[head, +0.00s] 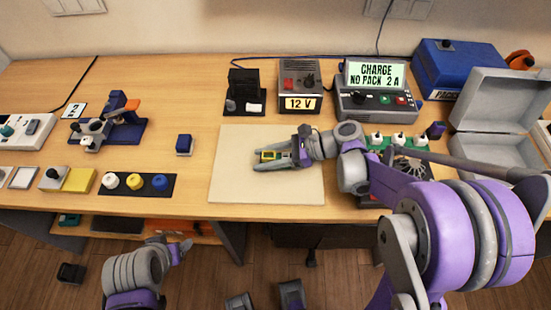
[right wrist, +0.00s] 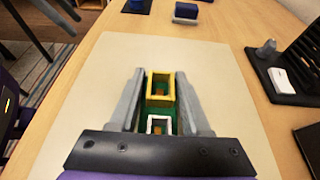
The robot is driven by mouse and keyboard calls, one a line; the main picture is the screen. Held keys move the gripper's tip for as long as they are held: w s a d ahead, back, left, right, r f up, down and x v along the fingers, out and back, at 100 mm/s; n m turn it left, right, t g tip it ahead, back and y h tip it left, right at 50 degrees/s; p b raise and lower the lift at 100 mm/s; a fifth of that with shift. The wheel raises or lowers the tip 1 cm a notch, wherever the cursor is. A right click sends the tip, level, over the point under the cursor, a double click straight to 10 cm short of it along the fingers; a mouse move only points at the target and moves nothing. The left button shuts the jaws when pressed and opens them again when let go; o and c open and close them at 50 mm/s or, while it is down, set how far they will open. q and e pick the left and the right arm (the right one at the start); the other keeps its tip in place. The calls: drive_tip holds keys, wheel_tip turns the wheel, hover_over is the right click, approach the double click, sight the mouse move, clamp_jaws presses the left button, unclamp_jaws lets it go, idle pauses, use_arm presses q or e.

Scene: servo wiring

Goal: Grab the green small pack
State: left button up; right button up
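The green small pack (right wrist: 172,112) lies lengthwise between the fingers of my right gripper (right wrist: 160,95). It carries a yellow square frame near the fingertips and a white one nearer the palm. In the head view, the pack (head: 270,156) shows as a small yellow and green patch between the fingers of the right gripper (head: 266,157), over the beige mat (head: 240,185). The fingers stand close along both its sides; I cannot tell whether they press on it. My left gripper (head: 182,249) is low in front of the table, its fingers unclear.
Behind the mat stand a black rack (head: 243,84), a 12 V unit (head: 299,88) and a charger (head: 376,98) reading "CHARGE NO PACK 2 A". An open grey case (head: 495,105) is at right. A small blue block (head: 184,144) sits left of the mat.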

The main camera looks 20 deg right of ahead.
clamp_jaws()
drive_tip(key=shift+r, duration=0.1)
